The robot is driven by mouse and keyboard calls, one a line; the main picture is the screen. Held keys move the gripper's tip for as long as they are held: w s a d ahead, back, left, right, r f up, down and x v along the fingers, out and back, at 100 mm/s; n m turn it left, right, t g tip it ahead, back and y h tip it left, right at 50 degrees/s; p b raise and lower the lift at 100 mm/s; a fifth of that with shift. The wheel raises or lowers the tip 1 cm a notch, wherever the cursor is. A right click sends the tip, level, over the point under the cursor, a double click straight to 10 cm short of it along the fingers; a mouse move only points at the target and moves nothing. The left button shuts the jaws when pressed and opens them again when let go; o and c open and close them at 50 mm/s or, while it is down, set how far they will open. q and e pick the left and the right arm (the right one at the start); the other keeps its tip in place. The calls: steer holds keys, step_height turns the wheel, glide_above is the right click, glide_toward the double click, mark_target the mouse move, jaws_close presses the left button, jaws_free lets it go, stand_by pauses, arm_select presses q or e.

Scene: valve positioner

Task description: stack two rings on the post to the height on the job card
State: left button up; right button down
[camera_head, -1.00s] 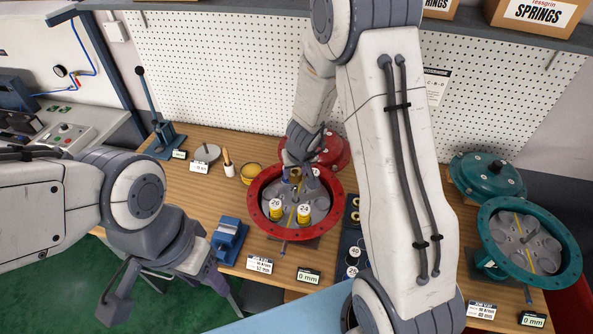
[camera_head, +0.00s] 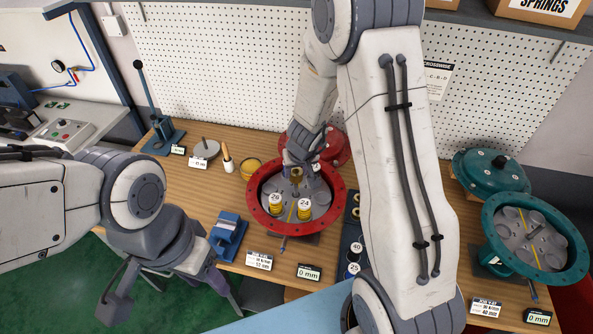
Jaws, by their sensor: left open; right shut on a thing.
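A red round housing (camera_head: 338,205) stands mid-bench with a grey lobed plate inside. Two yellow coil pieces with white numbered tops, 26 (camera_head: 275,206) and 24 (camera_head: 304,211), stand upright on that plate. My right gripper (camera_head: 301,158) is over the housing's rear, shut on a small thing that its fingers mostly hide. A brass-coloured bit (camera_head: 296,173) shows below the fingers. A job card (camera_head: 259,261) in front seems to read 52 mm; the display (camera_head: 309,272) reads 0 mm. A thin post on a grey disc (camera_head: 206,150) stands at back left. My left gripper (camera_head: 120,291) is open and empty, off the bench's left front.
A dark tray (camera_head: 345,237) with numbered pieces, including 40 and 25, is partly hidden by my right arm. A teal housing (camera_head: 490,235) and teal cover (camera_head: 488,172) are at right. A blue block (camera_head: 228,232), lever press (camera_head: 160,130) and yellow dish (camera_head: 249,168) stand at left.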

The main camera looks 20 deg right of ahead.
mark_target(297, 180)
steer(key=shift+f+b, duration=1.95)
steer(key=shift+f, duration=0.15)
steer(key=shift+c, duration=1.4)
jaws_free()
steer(key=p+v, duration=0.7)
steer(key=v, duration=0.3)
steer(key=shift+r, duration=0.25)
steer(key=shift+s, duration=0.15)
